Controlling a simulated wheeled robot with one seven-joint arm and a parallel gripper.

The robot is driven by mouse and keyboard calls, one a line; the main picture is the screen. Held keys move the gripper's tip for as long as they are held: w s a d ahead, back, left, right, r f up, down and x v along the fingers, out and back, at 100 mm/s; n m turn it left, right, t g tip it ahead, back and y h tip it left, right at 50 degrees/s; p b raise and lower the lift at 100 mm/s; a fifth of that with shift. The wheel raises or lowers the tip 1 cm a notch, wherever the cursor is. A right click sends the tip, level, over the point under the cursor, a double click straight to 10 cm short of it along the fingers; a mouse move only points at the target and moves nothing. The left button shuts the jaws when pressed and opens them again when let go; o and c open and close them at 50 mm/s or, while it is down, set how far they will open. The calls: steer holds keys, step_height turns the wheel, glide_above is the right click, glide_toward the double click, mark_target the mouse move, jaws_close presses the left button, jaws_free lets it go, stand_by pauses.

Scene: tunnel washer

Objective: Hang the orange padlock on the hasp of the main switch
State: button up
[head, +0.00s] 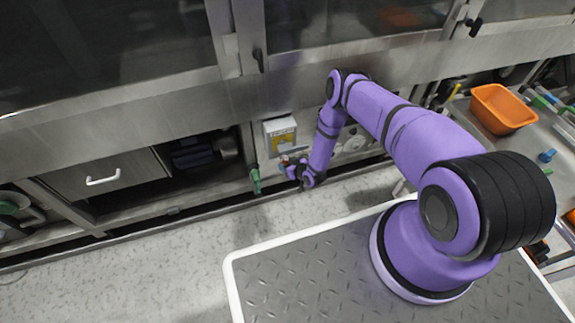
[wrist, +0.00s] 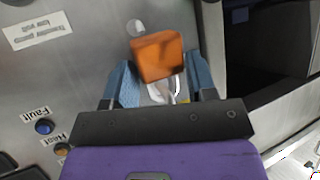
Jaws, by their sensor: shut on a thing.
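The orange padlock (wrist: 158,56) is held at my gripper (wrist: 160,66) in the wrist view. Its orange body lies between the two blue fingers, with a pale metal shackle showing below it. The padlock is in front of a grey metal panel; I cannot tell whether it touches anything there. In the head view my gripper (head: 288,164) is small, just below a pale switch box (head: 281,133) with a yellow label. This looks like the main switch. Its hasp is not clearly visible in either view.
A panel label (wrist: 38,30) and a blue lamp (wrist: 44,127) marked Fault lie left of my gripper. A dark opening (wrist: 262,50) is at right. A green handle (head: 255,180) hangs left of my gripper. An orange bin (head: 502,108) stands on the bench at right.

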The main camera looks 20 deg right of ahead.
stand_by(0.4)
steer(key=o, duration=1)
steer(key=shift+o, duration=0.2)
steer(key=v, duration=1.1)
